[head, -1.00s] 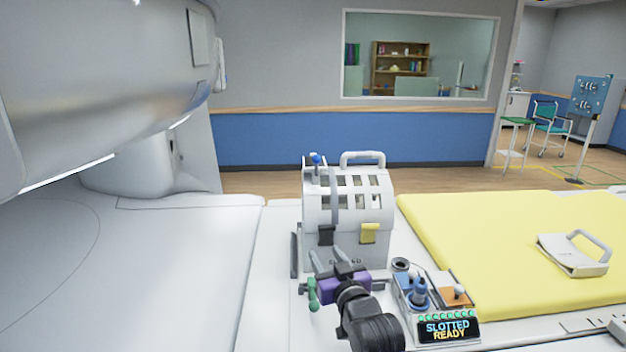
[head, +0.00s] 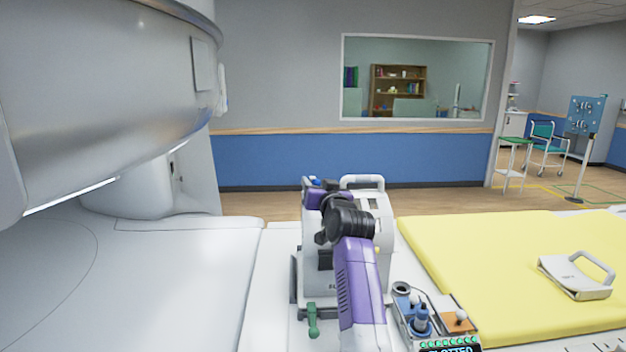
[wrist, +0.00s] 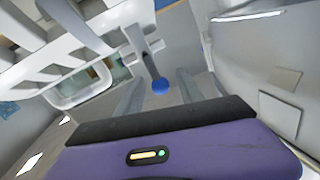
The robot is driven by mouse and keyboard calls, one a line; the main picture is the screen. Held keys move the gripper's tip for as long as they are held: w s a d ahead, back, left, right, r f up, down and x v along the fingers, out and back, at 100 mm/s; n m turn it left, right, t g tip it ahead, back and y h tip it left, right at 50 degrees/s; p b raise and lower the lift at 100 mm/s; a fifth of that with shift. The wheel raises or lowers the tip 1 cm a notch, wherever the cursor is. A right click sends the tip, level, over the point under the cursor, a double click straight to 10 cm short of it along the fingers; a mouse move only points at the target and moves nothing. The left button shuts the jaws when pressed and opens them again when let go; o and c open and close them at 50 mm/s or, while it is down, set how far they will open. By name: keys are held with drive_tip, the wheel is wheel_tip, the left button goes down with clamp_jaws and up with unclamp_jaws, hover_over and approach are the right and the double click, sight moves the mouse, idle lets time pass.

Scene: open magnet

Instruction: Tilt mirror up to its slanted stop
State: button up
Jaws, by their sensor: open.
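The white head coil (head: 372,195) stands on the table, with a barred upper half and a carry handle on top. The blue ball knob (head: 314,181) shows at its upper left; in the wrist view the blue knob (wrist: 160,87) sits on the end of a thin grey stem. I take it for the mirror's knob; the mirror face is not clearly visible. My gripper (wrist: 159,80) is open, with one finger on each side of the knob, and no clear contact shows. In the head view my purple and black arm hides part of the coil and the fingertips.
A control box (head: 425,315) with knobs and a partly cut-off display stands at the coil's lower right. A green handle (head: 312,318) is at its lower left. The yellow mat (head: 480,250) bears a white handled part (head: 578,275). The magnet's large housing (head: 100,90) overhangs the left.

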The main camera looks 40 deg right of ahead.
drive_tip(key=shift+x, duration=1.95)
drive_tip(key=shift+c, duration=0.5)
clamp_jaws()
